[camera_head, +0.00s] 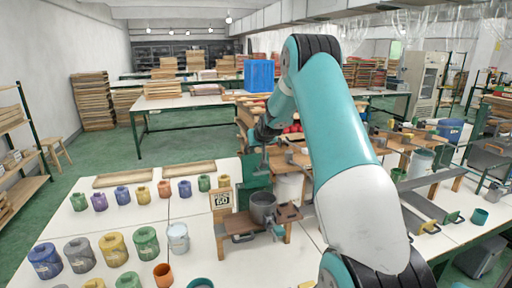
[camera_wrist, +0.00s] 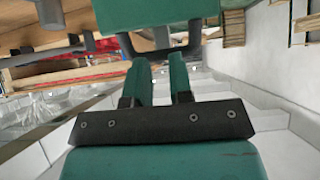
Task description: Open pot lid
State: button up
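A grey round pot (camera_head: 263,207) stands on a small wooden stand on the white table in the head view. A green panel (camera_head: 257,172) stands upright just behind and above it; I cannot tell whether this is its lid. My gripper (camera_head: 252,148) is above and behind the pot, small and partly merged with dark parts there. In the wrist view, my two green fingers (camera_wrist: 160,70) are apart with a visible gap. A dark bar-like handle (camera_wrist: 160,47) on a green block (camera_wrist: 155,18) lies at the fingertips. No firm grip on it shows.
Several coloured paint pots (camera_head: 113,247) stand on the left of the table. A small sign (camera_head: 222,199) stands left of the pot. A white bucket (camera_head: 289,187) is behind it, and grey trays (camera_head: 424,206) lie to the right. My arm hides part of the table.

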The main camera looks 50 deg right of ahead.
jog(key=o, duration=1.3)
jog(key=shift+a+f, duration=0.1)
jog(key=shift+o, duration=0.2)
jog(key=shift+s, duration=0.1)
jog(key=b+v, duration=0.6)
jog(key=v, duration=1.1)
jog(key=shift+a, duration=0.15)
